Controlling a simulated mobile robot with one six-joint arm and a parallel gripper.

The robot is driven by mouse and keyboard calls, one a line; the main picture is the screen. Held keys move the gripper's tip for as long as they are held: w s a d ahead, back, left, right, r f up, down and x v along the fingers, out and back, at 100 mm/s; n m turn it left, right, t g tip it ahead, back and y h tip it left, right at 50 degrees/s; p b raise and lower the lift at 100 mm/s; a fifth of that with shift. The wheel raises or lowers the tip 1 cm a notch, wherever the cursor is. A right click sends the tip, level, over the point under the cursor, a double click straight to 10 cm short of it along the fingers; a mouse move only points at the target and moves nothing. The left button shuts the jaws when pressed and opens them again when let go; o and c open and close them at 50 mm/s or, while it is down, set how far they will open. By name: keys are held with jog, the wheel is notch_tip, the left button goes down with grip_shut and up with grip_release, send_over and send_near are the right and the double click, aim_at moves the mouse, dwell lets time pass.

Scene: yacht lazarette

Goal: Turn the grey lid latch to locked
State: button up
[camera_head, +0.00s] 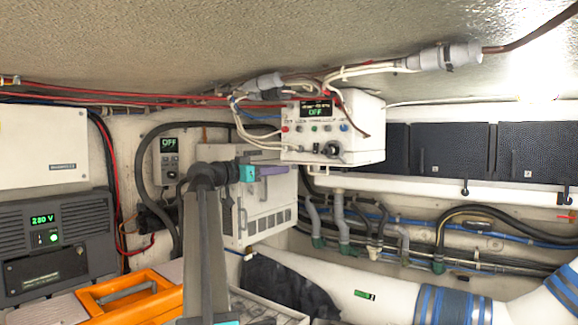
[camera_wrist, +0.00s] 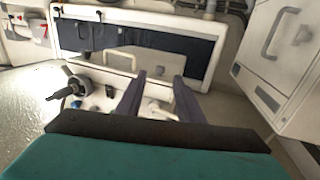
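My gripper (camera_head: 273,171) is in front of the white cabinet, just below and left of the white control box (camera_head: 330,127). In the wrist view its two dark fingers (camera_wrist: 159,77) are apart with nothing held between them. A pale handle-like piece (camera_wrist: 158,109) shows between and beyond the fingers; I cannot tell whether they touch it. I cannot clearly make out the grey lid latch or its position. A small grey lever (camera_wrist: 303,35) beside a grey handle (camera_wrist: 281,31) on the white cabinet may be it.
A black knob (camera_wrist: 70,92) sticks out at left in the wrist view. Cables hang around the control box. An orange case (camera_head: 130,297) lies at lower left, near a dark unit reading 230 V (camera_head: 55,240). Pipes and hoses (camera_head: 390,240) run along the right.

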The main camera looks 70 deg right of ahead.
aim_at(295, 166)
jog(key=shift+p+x, duration=0.8)
jog(key=shift+x, duration=1.95)
jog(key=shift+c, duration=0.3)
grip_shut()
